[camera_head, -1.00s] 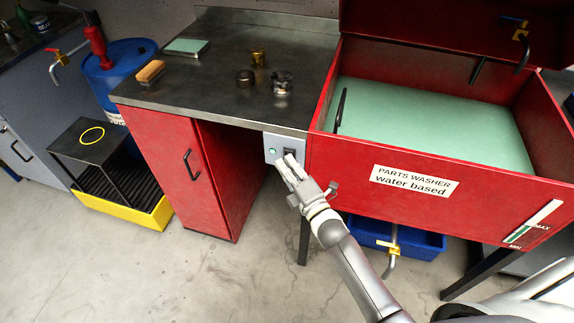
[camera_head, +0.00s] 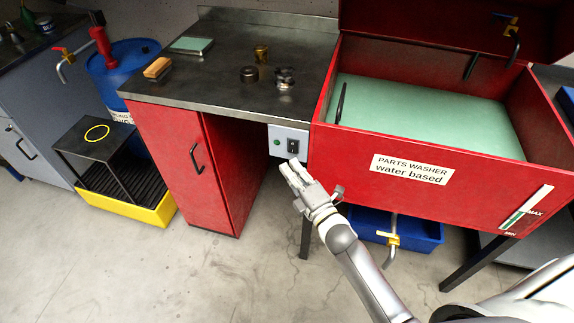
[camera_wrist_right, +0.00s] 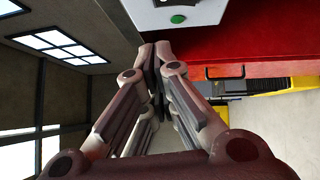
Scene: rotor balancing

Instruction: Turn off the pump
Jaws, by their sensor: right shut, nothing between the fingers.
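A light grey switch box (camera_head: 285,154) is mounted below the worktop's front edge, left of the parts washer (camera_head: 340,160). It carries a dark green lamp (camera_head: 277,142) and a black rocker switch (camera_head: 293,146). My right gripper (camera_head: 290,166) is shut and empty, with its fingertips just below the switch in the head view. In the right wrist view the closed fingertips (camera_wrist_right: 156,50) are near the box (camera_wrist_right: 205,12), with a visible gap, and its green lamp (camera_wrist_right: 178,19) shows. The rocker's exact tilt is too small to tell. My left gripper is out of view.
The metal worktop (camera_head: 225,60) holds a brush (camera_head: 158,68) and several small metal parts. A red cabinet (camera_head: 170,160) stands left of the box. A blue bin (camera_head: 425,238) sits under the washer. Open floor lies in front.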

